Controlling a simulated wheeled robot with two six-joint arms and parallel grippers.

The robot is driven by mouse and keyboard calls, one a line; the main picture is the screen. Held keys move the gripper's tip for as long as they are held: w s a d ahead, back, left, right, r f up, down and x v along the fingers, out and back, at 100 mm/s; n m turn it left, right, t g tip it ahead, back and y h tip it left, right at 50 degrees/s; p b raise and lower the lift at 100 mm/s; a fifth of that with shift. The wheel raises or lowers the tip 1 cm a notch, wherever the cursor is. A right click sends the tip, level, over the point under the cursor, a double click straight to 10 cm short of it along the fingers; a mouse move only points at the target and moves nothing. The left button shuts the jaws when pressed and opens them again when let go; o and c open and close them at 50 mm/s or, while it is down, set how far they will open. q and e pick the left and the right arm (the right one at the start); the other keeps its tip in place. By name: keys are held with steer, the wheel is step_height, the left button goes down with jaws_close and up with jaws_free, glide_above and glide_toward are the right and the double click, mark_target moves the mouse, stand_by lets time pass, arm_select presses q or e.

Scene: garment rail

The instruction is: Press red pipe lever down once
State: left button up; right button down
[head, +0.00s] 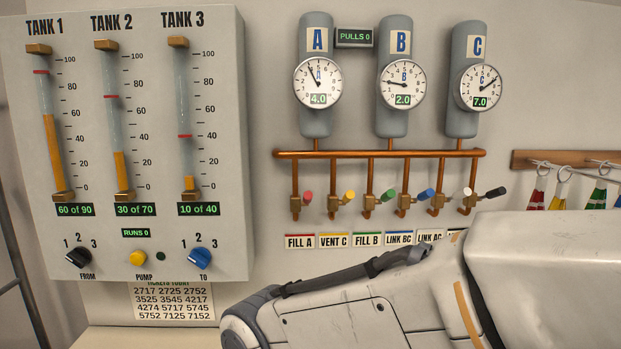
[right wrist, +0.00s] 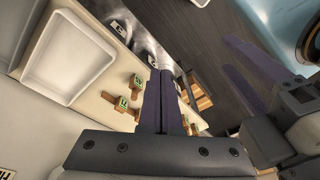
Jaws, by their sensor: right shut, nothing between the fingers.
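The red pipe lever (head: 307,196) is the leftmost of a row of coloured levers under the copper pipe, above the FILL A label (head: 300,241). It points up to the right from its brass valve. The PULLS display (head: 355,38) reads 0, and gauge A (head: 318,82) reads 4.0. My right gripper (right wrist: 165,75) shows in the right wrist view, shut and empty, over a counter. The lever cannot be made out there. My right arm crosses the lower right of the head view, its gripper out of frame.
Yellow (head: 349,195), green (head: 390,194) and blue (head: 427,194) levers stand close by on the right. The tank panel (head: 228,150) stands out at left. The right wrist view shows a white tray (right wrist: 40,75) and small wooden pieces (right wrist: 137,82) with green labels.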

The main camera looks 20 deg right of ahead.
steer(key=w+d+r+m+t+p, duration=0.2)
steer(key=w+r+m+t+p, duration=0.15)
steer(key=w+r, duration=0.95)
step_height(320, 180, up, 21)
steer(key=m+t+h+p, duration=0.35)
steer(key=m+p, duration=0.25)
steer(key=m, duration=0.2)
glide_above(306, 199)
steer(key=s+d, duration=0.2)
steer(key=s, duration=0.1)
arm_select(q)
step_height(306, 199, up, 10)
steer(key=shift+r, duration=0.15)
arm_select(e)
steer(key=shift+s+a+r+n+t, duration=0.15)
steer(key=shift+s+a+n+t, duration=0.1)
steer(key=shift+t, duration=0.15)
steer(key=shift+w, duration=0.1)
